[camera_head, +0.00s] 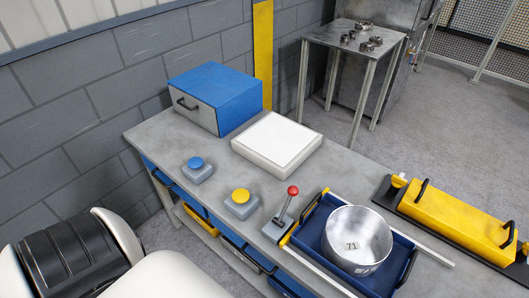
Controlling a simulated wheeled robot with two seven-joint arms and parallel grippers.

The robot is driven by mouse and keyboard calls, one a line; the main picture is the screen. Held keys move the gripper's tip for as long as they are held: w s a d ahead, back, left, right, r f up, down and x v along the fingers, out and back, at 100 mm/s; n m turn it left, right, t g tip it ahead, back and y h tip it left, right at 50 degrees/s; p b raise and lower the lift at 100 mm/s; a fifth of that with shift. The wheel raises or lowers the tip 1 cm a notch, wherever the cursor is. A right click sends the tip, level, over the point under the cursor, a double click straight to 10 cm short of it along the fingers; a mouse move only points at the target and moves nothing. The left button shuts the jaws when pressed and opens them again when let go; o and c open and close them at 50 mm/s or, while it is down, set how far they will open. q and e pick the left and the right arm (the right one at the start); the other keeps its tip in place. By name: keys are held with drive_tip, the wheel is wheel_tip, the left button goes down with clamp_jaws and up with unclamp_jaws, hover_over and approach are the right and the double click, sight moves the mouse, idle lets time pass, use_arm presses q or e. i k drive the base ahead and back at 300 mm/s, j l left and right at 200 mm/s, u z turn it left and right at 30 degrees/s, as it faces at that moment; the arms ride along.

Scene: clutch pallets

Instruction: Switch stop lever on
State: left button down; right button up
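The stop lever (285,206) has a red ball knob on a thin metal stick rising from a small grey base (274,231). It stands on the grey workbench, just left of a blue tray. The stick leans up and to the right in the picture, with the knob close to the tray's left corner. Nothing touches the lever. Neither of my grippers shows in the head view.
The blue tray (404,241) holds a metal pot (358,238) marked 71. Blue (196,164) and yellow (241,197) push buttons stand left of the lever.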

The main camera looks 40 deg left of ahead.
sight(293, 190)
drive_tip(key=j, duration=1.45)
